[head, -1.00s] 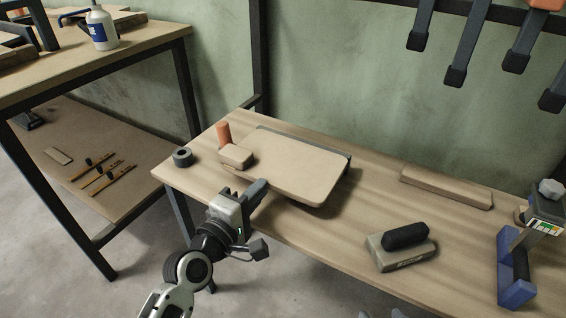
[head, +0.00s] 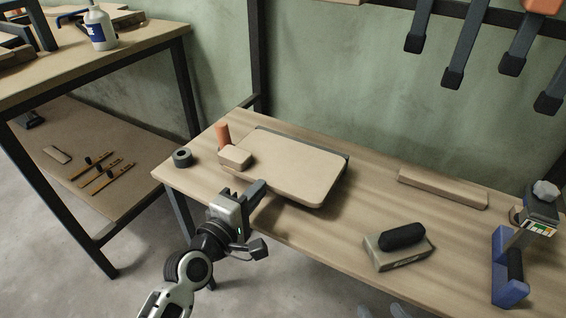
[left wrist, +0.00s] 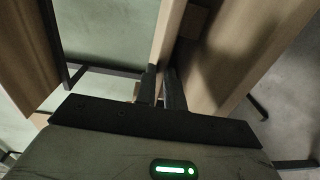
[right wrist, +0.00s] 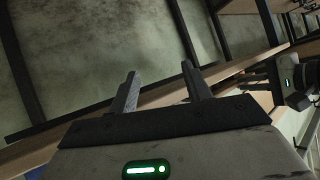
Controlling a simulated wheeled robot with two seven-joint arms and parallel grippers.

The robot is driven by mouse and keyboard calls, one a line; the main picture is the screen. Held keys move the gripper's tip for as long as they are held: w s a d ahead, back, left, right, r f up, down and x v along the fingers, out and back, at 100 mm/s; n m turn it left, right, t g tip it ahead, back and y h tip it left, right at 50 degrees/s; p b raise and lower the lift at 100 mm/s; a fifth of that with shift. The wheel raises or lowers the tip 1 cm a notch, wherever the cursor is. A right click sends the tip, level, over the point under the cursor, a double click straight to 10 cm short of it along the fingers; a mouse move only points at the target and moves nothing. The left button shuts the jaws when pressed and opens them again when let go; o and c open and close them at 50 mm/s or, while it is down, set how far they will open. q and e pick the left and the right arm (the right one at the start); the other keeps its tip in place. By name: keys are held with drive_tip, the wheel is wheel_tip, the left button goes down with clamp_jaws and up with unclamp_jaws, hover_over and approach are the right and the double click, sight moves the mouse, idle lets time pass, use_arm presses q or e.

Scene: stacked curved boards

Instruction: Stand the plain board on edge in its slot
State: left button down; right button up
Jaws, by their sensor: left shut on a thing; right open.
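The plain tan board (head: 292,163) lies on the workbench in the head view, with a dark edge showing beneath and behind it. My left gripper (head: 258,192) is at its front left edge. In the left wrist view, my left gripper's fingers (left wrist: 161,74) are shut on a pale board edge (left wrist: 168,28). My right gripper (right wrist: 162,80) is open and empty in the right wrist view, with the fingers spread apart. I cannot make out a slot clearly; a long tan wooden bar (head: 443,186) lies at the back right of the bench.
A small tan block (head: 235,156), an orange cylinder (head: 223,135) and a black roll (head: 182,157) are left of the board. A block with a black roller-like top (head: 402,239) and a blue stand (head: 510,270) are right. The bench (head: 350,215) is bare between board and block.

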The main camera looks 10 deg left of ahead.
use_arm(q)
drive_tip(key=r, duration=0.1)
drive_tip(key=w+r, duration=0.1)
drive_tip(key=d+r, duration=0.1)
drive_tip(key=shift+w+t+h, duration=0.3)
drive_tip(key=shift+w, duration=0.1)
drive_tip(key=shift+r, duration=0.25)
drive_tip(key=shift+r+p, duration=0.45)
drive_tip(key=shift+p, duration=0.15)
wheel_tip(320, 180, up, 4)
drive_tip(key=p, duration=0.5)
drive_tip(key=shift+w+f, duration=0.1)
use_arm(e)
drive_tip(key=shift+m+h, duration=0.3)
drive_tip(key=shift+h, duration=0.1)
drive_tip(key=r, duration=0.1)
drive_tip(key=d+r, duration=0.2)
drive_tip(key=shift+s+r, duration=0.25)
drive_tip(key=shift+r, duration=0.15)
